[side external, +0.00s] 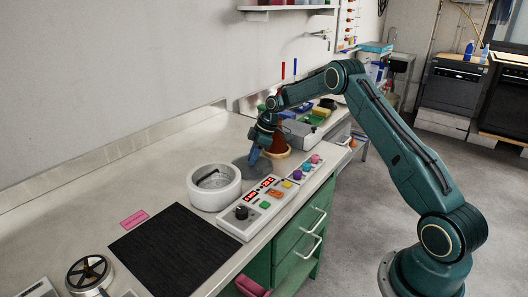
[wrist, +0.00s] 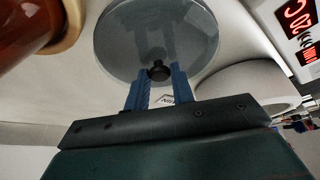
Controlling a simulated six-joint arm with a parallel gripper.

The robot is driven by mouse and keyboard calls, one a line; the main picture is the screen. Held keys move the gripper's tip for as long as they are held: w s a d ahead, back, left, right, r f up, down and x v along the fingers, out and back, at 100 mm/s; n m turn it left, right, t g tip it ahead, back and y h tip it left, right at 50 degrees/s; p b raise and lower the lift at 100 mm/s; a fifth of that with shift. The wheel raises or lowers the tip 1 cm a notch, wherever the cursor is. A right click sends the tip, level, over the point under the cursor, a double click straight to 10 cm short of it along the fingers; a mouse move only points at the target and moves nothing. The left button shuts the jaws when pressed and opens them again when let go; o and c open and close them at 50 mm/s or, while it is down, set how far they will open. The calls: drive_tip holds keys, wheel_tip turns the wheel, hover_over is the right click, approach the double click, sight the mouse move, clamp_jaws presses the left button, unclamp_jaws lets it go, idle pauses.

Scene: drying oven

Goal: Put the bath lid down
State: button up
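The bath lid (wrist: 120,40) is a grey, see-through disc with a small black knob (wrist: 158,71) at its middle. In the side view the lid (side external: 240,162) lies level at the bench surface, just behind the white round bath (side external: 200,197); I cannot tell whether it touches the bench. The bath stands uncovered, and part of it shows in the wrist view (wrist: 250,85). My gripper (wrist: 160,80) points down over the lid, its blue fingers close on both sides of the knob, and appears shut on it. In the side view the fingers hide the knob.
The control box (side external: 262,205) with red displays stands right of the bath. A brown vessel on a wooden ring (wrist: 25,25) stands close to the lid. A black mat (side external: 173,248) and a pink piece (side external: 134,219) lie on the near bench.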

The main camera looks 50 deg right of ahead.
drive_tip(key=o, duration=0.3)
drive_tip(key=shift+o, duration=0.2)
drive_tip(key=v, duration=1.2)
drive_tip(key=shift+r, duration=0.15)
idle(0.3)
